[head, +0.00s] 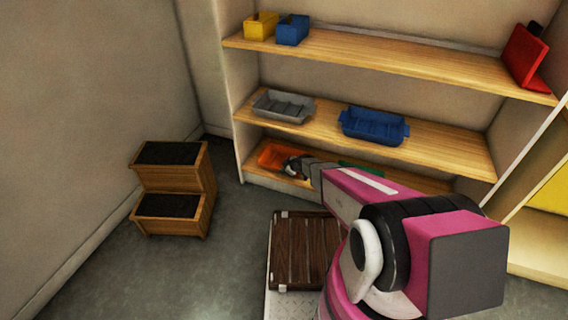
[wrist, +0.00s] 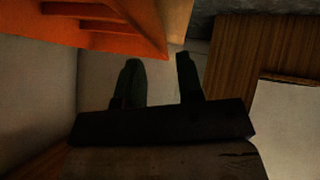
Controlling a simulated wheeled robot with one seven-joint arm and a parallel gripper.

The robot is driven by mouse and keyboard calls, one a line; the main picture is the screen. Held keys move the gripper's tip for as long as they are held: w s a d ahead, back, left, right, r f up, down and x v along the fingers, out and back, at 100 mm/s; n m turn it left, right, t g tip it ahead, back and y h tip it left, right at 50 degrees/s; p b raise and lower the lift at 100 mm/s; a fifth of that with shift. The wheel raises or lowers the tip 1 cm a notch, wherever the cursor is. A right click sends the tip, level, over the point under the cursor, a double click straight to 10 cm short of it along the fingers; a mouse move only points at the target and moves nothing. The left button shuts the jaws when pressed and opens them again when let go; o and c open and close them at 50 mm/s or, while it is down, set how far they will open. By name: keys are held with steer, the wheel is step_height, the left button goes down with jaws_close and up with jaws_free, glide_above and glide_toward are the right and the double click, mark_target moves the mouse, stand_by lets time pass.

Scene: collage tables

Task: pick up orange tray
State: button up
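The orange tray (head: 270,154) sits on the lowest shelf at its left end in the head view, partly covered by my gripper (head: 292,166). In the wrist view the orange tray (wrist: 120,25) fills the upper left, cut off by the frame edge, with ribs showing on it. My gripper (wrist: 158,62) shows there as two dark fingers set apart, with nothing between them. The fingertips are close to the tray's lower edge in the picture; I cannot tell whether they touch it.
The middle shelf (head: 330,127) above holds a grey tray (head: 284,106) and a blue tray (head: 373,126). A wooden step stool (head: 175,185) stands left on open floor. A green item (head: 360,166) lies right on the lowest shelf.

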steer(key=x, duration=0.2)
steer(key=shift+w+a+f, duration=0.1)
steer(key=shift+a+f, duration=0.15)
jaws_close()
steer(key=shift+r, duration=0.1)
